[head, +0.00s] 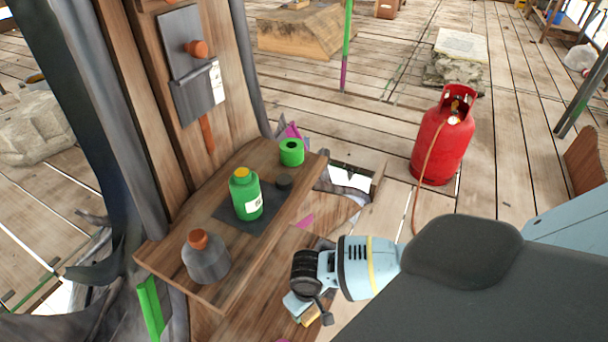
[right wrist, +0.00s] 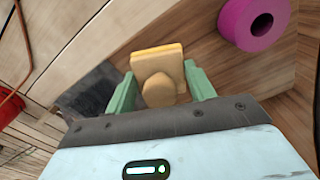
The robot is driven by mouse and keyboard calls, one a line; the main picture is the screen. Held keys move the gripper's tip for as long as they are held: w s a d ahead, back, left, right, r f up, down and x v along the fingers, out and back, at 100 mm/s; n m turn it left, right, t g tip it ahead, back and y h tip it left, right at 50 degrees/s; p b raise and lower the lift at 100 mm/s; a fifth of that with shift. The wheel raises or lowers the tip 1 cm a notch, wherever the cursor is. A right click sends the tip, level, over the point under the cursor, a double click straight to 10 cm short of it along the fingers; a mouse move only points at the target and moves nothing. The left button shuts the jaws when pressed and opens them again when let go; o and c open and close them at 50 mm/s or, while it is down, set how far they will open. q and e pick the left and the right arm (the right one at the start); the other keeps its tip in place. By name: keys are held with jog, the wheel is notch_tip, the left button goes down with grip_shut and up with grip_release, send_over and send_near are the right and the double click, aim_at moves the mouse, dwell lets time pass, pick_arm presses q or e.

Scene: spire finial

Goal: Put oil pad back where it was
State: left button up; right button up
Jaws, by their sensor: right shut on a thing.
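The oil pad appears to be the yellow-and-tan block with a rounded knob (right wrist: 158,62) in my right gripper. My right gripper (right wrist: 162,88) has its green fingers on either side of the pad, shut on it. In the head view the right gripper (head: 300,306) is low, in front of the shelf's near edge, and a bit of the yellow pad (head: 312,318) shows there. Whether the pad touches the wood below it, I cannot tell. My left gripper is not in view.
The wooden shelf (head: 165,254) holds a green bottle (head: 245,200) on a dark mat (head: 226,211), a green roll (head: 291,153) and a grey orange-capped container (head: 205,262). A magenta roll (right wrist: 252,22) lies near the pad. A red gas cylinder (head: 441,140) stands behind.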

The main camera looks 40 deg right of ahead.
jog(key=shift+w, duration=0.15)
jog(key=f, duration=0.2)
jog(key=f+b, duration=0.1)
jog(key=shift+w, duration=0.25)
jog(key=shift+f, duration=0.3)
jog(key=shift+f, duration=0.15)
jog(key=o, duration=1)
jog(key=shift+c, duration=0.2)
